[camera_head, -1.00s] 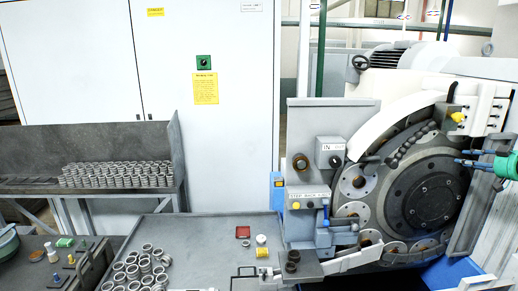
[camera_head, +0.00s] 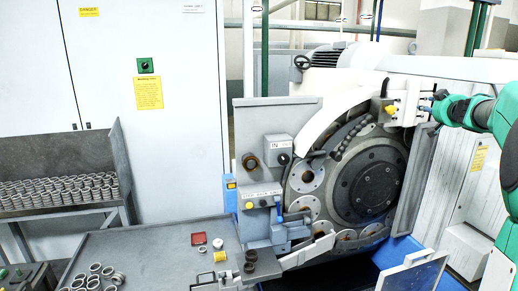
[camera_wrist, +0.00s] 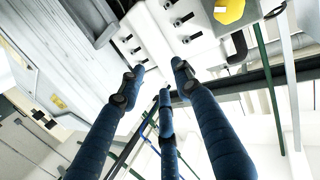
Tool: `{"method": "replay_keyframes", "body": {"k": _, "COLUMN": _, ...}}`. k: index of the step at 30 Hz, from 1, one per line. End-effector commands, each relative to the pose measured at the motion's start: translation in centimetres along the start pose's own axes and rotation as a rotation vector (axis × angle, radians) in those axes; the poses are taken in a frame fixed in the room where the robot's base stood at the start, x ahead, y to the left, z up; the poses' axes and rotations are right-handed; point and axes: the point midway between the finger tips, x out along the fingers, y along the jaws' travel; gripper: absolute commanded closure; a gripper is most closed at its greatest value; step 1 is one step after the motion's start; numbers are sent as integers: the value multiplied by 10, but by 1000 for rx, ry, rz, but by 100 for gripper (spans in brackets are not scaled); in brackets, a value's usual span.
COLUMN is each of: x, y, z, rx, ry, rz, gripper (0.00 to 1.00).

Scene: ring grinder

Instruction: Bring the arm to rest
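My green arm (camera_head: 478,112) comes in from the right edge of the head view. My gripper (camera_head: 426,101) is at its end, in front of the grinder's upper right housing, beside the yellow knob (camera_head: 390,109). In the wrist view my gripper (camera_wrist: 160,78) shows dark blue fingers spread apart with nothing between them. The white housing with its bolts and the yellow knob (camera_wrist: 229,11) lie beyond the fingertips. I cannot tell the exact gap to the housing. The grinder's large disc (camera_head: 372,188) stands left of and below the gripper.
An open door panel (camera_head: 415,182) stands below the gripper. A shelf (camera_head: 122,165) with rows of rings is at left. A white cabinet (camera_head: 465,245) stands at right.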

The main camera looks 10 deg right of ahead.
Motion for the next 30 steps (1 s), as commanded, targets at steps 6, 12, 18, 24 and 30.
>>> {"method": "replay_keyframes", "body": {"k": 6, "x": -41, "y": -72, "z": -21, "rx": 10, "ry": 4, "rz": 60, "gripper": 66}}
{"method": "replay_keyframes", "body": {"k": 12, "x": -88, "y": -130, "z": -15, "rx": 25, "ry": -39, "rz": 101, "gripper": 66}}
{"method": "replay_keyframes", "body": {"k": 18, "x": -142, "y": -187, "z": 11, "rx": 41, "ry": -120, "rz": 117, "gripper": 66}}
{"method": "replay_keyframes", "body": {"k": 24, "x": -205, "y": -242, "z": 54, "rx": 48, "ry": -231, "rz": 100, "gripper": 66}}
{"method": "replay_keyframes", "body": {"k": 30, "x": -274, "y": -298, "z": 111, "rx": 46, "ry": -365, "rz": 46, "gripper": 66}}
